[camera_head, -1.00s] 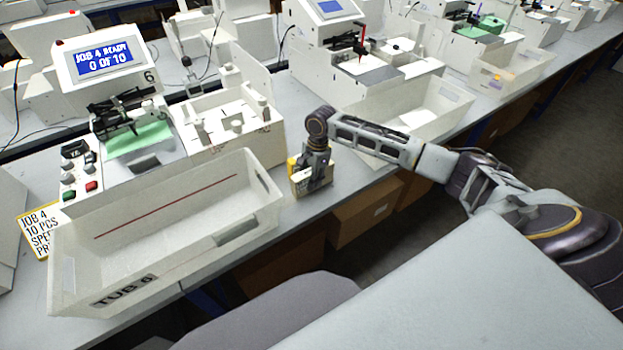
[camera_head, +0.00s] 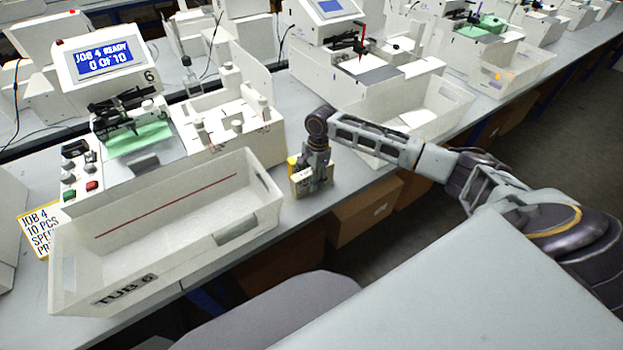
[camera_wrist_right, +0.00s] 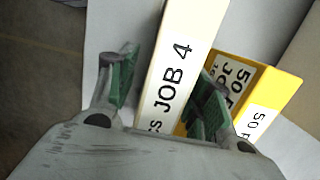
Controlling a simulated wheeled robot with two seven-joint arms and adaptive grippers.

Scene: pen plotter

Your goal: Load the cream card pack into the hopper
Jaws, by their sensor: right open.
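The cream card pack (camera_wrist_right: 180,65), marked "JOB 4", stands between the spread fingers of my right gripper (camera_wrist_right: 168,85) in the right wrist view. The left finger shows a gap to the pack; the right finger is between it and a yellow pack (camera_wrist_right: 268,85). A white unit with upright posts (camera_head: 232,122), which looks like the hopper, stands behind and left of the gripper. My left gripper is not in view.
A white tub marked "TUB 6" (camera_head: 60,275) lies left of my right gripper. The plotter (camera_head: 112,65) behind it has a screen reading "JOB 4 READY 0 OF 10". Another tub (camera_head: 455,108) stands to the right, behind my arm.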

